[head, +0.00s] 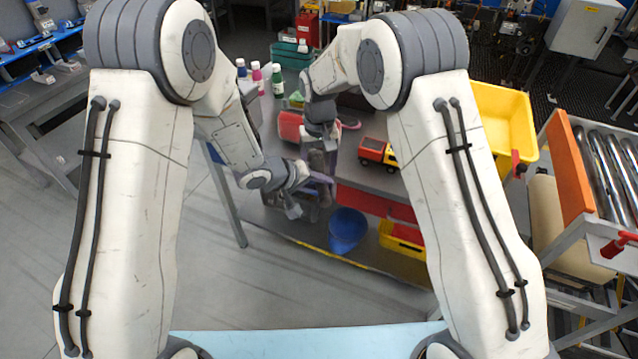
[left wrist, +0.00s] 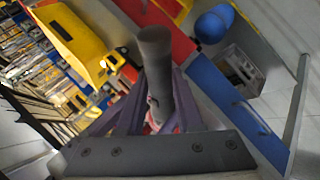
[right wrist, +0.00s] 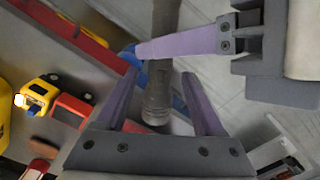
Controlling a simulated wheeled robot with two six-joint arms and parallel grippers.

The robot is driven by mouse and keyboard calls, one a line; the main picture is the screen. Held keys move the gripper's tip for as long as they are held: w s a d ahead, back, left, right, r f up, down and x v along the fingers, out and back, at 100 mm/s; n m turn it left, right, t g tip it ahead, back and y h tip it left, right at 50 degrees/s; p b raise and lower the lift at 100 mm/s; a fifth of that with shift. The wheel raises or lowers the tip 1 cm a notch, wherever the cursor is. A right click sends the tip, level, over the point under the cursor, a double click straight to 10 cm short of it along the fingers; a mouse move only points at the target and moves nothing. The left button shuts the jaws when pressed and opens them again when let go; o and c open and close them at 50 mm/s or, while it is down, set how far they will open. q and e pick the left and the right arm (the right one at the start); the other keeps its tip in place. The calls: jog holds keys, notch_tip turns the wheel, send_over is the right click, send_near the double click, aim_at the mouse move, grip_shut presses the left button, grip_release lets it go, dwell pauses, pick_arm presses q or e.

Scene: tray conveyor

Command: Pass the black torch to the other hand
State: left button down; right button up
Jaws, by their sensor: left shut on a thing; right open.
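The black torch (left wrist: 154,75) stands between the purple fingers of my left gripper (head: 316,184) in the left wrist view. My left gripper is shut on it. In the right wrist view the torch (right wrist: 158,92) runs from the top edge to its end between the spread fingers of my right gripper (right wrist: 160,90). My right gripper is open, with one finger on each side of the torch. The left gripper's purple finger (right wrist: 185,43) crosses the torch from the right there. In the head view the arms and grippers largely hide the torch.
A grey table below holds a red and yellow toy truck (head: 378,153) and bottles (head: 277,80). A blue round thing (head: 347,230) is below the grippers. A yellow bin (head: 505,118) and a roller conveyor (head: 606,165) stand right. The floor at left is clear.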

aim_at(319, 170)
notch_tip(319, 170, up, 11)
jog(key=s+a+r+n, duration=0.2)
jog(key=s+r, duration=0.1)
jog(key=s, duration=0.5)
jog(key=s+d+f+n, duration=0.1)
jog(key=s+d+n, duration=0.1)
jog(key=s, duration=1)
jog(key=s+d+f+n+y, duration=0.1)
jog(key=s+d+f+n, duration=0.1)
jog(key=s, duration=1.1)
jog(key=shift+s+d, duration=0.15)
jog(key=shift+s, duration=0.1)
